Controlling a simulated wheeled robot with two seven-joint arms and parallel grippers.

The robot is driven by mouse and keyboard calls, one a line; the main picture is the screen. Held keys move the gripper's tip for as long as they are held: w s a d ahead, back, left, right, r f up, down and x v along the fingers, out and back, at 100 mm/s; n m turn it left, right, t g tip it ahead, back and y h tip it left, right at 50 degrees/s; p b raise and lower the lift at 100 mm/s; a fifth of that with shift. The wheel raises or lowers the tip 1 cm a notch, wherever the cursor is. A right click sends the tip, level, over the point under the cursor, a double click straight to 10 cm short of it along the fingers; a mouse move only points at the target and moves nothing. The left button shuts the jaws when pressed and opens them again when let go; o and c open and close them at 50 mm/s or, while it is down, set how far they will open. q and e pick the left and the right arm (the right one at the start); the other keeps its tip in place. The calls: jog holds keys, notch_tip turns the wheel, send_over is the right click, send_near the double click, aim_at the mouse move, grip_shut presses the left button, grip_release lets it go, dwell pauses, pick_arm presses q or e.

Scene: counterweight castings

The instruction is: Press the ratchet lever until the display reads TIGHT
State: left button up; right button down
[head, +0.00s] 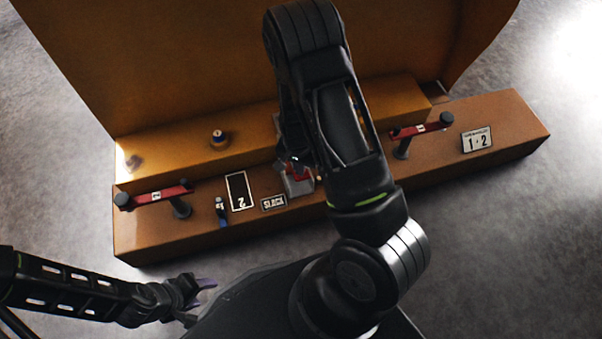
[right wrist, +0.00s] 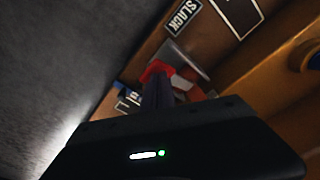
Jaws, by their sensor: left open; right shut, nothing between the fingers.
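The ratchet (head: 299,184), a grey block with a red lever, stands on the front ledge, partly hidden by my right arm in the head view. In the right wrist view the red lever (right wrist: 155,70) is at the tips of my right gripper (right wrist: 166,92), which is shut and empty. The fingers overlap the lever; I cannot tell whether they touch. The display (head: 274,202) beside the ratchet reads SLACK; it also shows in the right wrist view (right wrist: 182,16). My left gripper (head: 207,285) is open and empty, low at the left, away from the ledge.
A red lever arm with dark knobs (head: 160,194) is at the left end, another (head: 421,130) at the right. A plate (head: 239,191) reads 2; another (head: 477,139) reads 1·2. A blue-black knob (head: 221,212) stands left of the display. A raised step and tall panel (head: 180,60) lie behind.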

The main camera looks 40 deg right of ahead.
notch_tip(320, 180, down, 4)
jog(key=b, duration=0.3)
jog(key=shift+f, duration=0.2)
jog(key=shift+r, duration=0.1)
dwell(0.4)
